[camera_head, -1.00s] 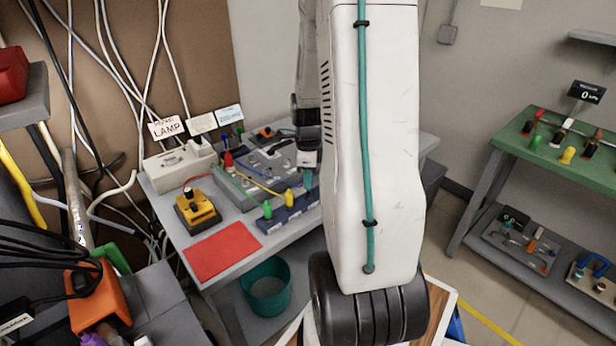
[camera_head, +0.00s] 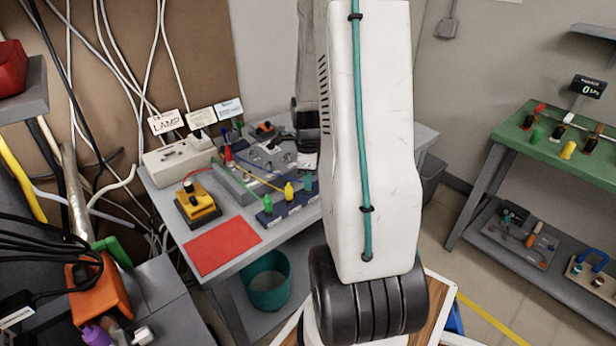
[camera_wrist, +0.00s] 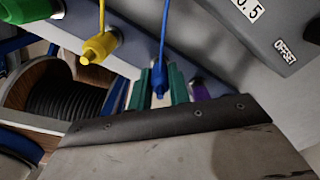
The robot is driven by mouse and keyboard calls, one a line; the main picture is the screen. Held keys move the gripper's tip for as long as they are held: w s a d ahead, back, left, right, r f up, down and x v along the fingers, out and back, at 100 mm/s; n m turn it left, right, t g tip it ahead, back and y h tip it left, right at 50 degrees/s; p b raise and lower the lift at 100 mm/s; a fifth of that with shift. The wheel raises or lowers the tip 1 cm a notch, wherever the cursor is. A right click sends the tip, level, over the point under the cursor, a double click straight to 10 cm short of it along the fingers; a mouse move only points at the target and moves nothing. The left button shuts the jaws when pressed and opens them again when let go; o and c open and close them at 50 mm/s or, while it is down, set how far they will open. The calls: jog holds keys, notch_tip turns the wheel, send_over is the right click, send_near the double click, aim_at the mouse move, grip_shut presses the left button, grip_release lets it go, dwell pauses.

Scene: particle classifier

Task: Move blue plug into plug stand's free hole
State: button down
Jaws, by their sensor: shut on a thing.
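The blue plug (camera_wrist: 158,80), with a blue cord running up from it, sits between the teal fingers of my gripper (camera_wrist: 159,73), which is shut on it. The plug stand (camera_head: 292,216) is a dark blue block on the grey table. It holds a green plug (camera_head: 267,203) and a yellow plug (camera_head: 289,191). In the wrist view the yellow plug (camera_wrist: 99,47) is left of my gripper and a purple plug (camera_wrist: 200,91) is right of it. My gripper is at the stand, between these two. The free hole is hidden, and I cannot tell whether the blue plug is in it.
A grey panel box (camera_wrist: 275,45) stands close by in the wrist view. On the table are a yellow box (camera_head: 197,205), a red mat (camera_head: 222,246) and a white lamp box (camera_head: 178,160). A teal bin (camera_head: 266,280) is below. My arm hides the table's right part.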

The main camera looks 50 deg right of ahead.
jog(key=c, duration=1.2)
grip_release()
jog(key=shift+c, duration=0.2)
notch_tip(320, 180, up, 8)
jog(key=shift+f, duration=0.15)
